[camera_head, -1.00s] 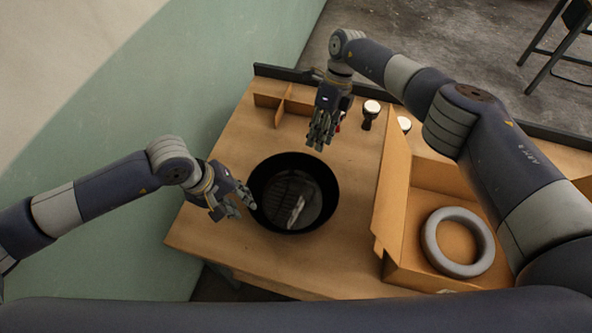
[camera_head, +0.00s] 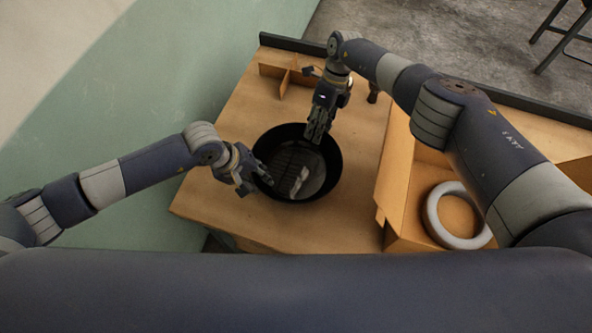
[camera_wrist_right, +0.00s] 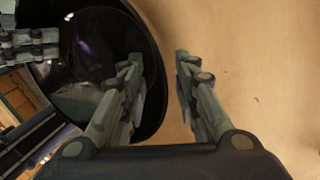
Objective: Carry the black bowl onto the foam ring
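The black bowl (camera_head: 322,178) stands on the wooden table, and it also fills the left part of the right wrist view (camera_wrist_right: 88,60). The grey foam ring (camera_head: 433,219) lies flat inside an open cardboard box at the right, partly hidden by my right arm. My left gripper (camera_head: 256,181) is open at the bowl's left rim. My right gripper (camera_head: 319,134) is at the bowl's far right rim. In the right wrist view its fingers (camera_wrist_right: 158,75) are apart, with the rim in the gap between them. I cannot tell whether either gripper touches the bowl.
The cardboard box (camera_head: 395,185) has a raised flap facing the bowl. A cardboard divider (camera_head: 285,72) stands at the table's back left, and a small goblet drum (camera_head: 373,92) is behind my right arm. The table's front strip is clear.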

